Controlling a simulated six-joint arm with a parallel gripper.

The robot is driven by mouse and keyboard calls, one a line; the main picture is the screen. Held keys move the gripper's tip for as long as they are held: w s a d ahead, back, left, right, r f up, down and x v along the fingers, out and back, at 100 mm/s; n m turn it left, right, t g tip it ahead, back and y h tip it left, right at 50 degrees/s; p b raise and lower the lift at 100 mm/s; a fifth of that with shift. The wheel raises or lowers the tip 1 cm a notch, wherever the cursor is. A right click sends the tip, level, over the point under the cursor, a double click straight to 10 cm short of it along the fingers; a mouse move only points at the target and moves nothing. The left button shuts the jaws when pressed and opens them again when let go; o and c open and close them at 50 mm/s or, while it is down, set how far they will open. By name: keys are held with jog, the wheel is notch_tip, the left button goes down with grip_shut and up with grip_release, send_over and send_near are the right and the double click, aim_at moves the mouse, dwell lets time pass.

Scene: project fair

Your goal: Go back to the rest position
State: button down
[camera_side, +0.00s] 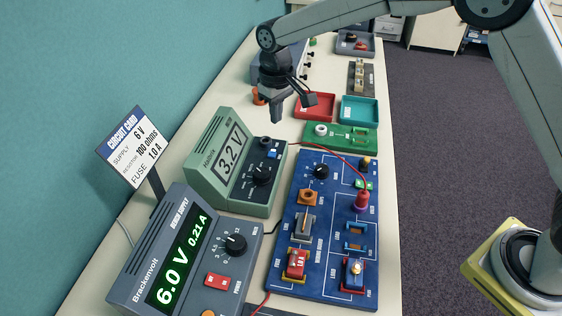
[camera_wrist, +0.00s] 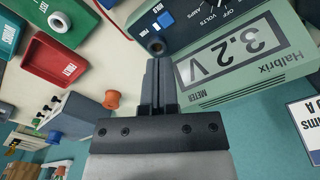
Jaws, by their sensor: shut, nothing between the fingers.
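My gripper (camera_side: 276,117) is shut and empty. It hangs in the air near the back end of the green meter (camera_side: 205,180), whose display reads about 3.2. In the wrist view my gripper (camera_wrist: 158,65) points toward a dark socket on the meter (camera_wrist: 290,88); I cannot tell the exact gap, but the side view shows the fingertips above the table.
A power supply (camera_side: 187,262) reads 6.0 V and 0.21 A. A circuit card (camera_side: 136,147) stands at the left. A green board (camera_side: 340,137), a red tray (camera_side: 315,107) and a teal tray (camera_side: 360,111) lie behind the blue board. An orange spool-shaped part (camera_wrist: 112,99) is near my gripper.

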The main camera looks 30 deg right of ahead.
jog(key=s+d+f+m+t, duration=0.1)
jog(key=s+d, duration=0.6)
jog(key=s, duration=0.5)
jog(key=s+d+f+m+t, duration=0.1)
jog(key=s+d, duration=0.7)
jog(key=s, duration=0.4)
jog(key=shift+d+f+m, duration=0.3)
jog(key=shift+f+m, duration=0.05)
jog(key=shift+m, duration=0.05)
